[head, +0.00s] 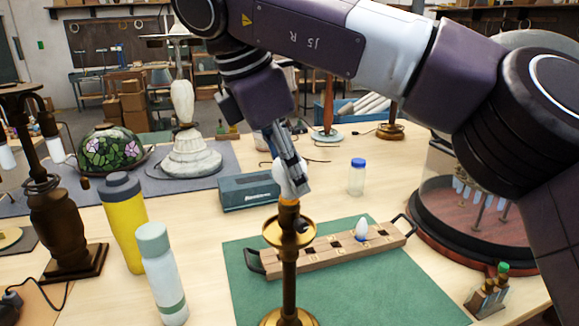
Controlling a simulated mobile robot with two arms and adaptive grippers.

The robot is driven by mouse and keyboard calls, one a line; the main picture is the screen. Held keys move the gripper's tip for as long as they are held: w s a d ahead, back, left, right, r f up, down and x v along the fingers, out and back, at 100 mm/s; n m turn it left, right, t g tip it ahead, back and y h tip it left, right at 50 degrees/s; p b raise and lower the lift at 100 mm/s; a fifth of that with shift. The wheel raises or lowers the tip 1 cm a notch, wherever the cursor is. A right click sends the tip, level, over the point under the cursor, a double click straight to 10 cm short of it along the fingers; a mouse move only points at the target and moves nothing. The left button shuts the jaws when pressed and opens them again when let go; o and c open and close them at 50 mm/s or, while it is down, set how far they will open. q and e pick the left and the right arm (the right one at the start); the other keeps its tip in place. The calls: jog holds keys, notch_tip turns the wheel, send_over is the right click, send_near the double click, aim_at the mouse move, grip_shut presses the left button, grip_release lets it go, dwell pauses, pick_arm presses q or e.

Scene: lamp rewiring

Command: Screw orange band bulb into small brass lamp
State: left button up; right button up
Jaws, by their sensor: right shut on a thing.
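The small brass lamp (290,268) stands upright at the front middle, with a wide brass dish near its top and its round base cut by the lower picture edge. My right gripper (292,180) reaches down from above and is shut on the white bulb with the orange band (289,202). The bulb is upright over the lamp's top, its orange band just above the dish. The fingers hide part of the glass. I cannot tell how deep the bulb sits in the socket. My left gripper is out of view.
A wooden bulb rack (330,251) with one white bulb (361,229) lies on the green mat (405,292). A yellow bottle (125,225) and a pale bottle (162,275) stand left of the lamp. A blue-grey box (248,192) and a blue-capped jar (357,178) stand behind.

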jog(key=m+p, duration=0.2)
jog(key=m+g+h+p, duration=0.1)
jog(key=m+p, duration=0.1)
jog(key=m+g+p, duration=0.1)
jog(key=m+p, duration=0.1)
jog(key=shift+r+m+p, duration=0.3)
jog(key=shift+r+p, duration=0.1)
jog(key=shift+f+m+g+p, duration=0.15)
jog(key=shift+m+g+p, duration=0.25)
jog(key=shift+m, duration=0.1)
jog(key=shift+f, duration=0.25)
jog(key=o, duration=1.2)
jog(key=shift+d, duration=0.1)
jog(key=shift+c, duration=0.2)
